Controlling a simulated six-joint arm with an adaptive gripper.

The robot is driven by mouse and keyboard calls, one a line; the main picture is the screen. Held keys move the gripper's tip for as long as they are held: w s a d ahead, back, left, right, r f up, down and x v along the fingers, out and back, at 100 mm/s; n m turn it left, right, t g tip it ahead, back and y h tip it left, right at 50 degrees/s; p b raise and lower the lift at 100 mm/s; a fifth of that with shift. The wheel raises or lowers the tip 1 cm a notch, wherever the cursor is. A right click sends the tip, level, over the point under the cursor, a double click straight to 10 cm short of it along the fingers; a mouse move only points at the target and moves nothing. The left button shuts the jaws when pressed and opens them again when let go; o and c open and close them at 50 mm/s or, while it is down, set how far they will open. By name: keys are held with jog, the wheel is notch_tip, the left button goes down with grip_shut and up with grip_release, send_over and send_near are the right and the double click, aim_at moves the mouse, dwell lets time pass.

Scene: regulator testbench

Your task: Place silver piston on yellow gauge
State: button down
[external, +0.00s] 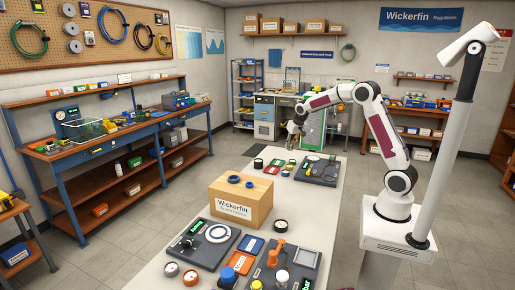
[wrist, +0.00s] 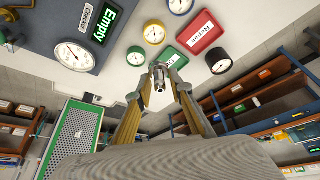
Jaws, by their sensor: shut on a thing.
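My gripper (wrist: 161,84) is shut on the silver piston (wrist: 159,73), a small metal cylinder held between the fingertips. In the external view my gripper (external: 295,128) hangs over the far end of the bench, and the piston is too small to make out. The yellow gauge (wrist: 155,32), a round dial with a yellow rim and white face, lies on the white bench top, just above the piston in the wrist view. The piston does not overlap the gauge in that picture. I cannot tell how high above the bench it is.
A grey panel (wrist: 98,25) has an "Empty" display. A cardboard box (external: 240,205) stands mid-bench.

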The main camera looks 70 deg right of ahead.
send_over(289, 165)
jog(key=shift+s+a+f, duration=0.1)
jog(key=shift+a+f, duration=0.05)
jog(key=shift+f, duration=3)
jog(key=shift+f, duration=1.85)
jog(key=shift+f, duration=0.15)
jog(key=c, duration=1.8)
grip_release()
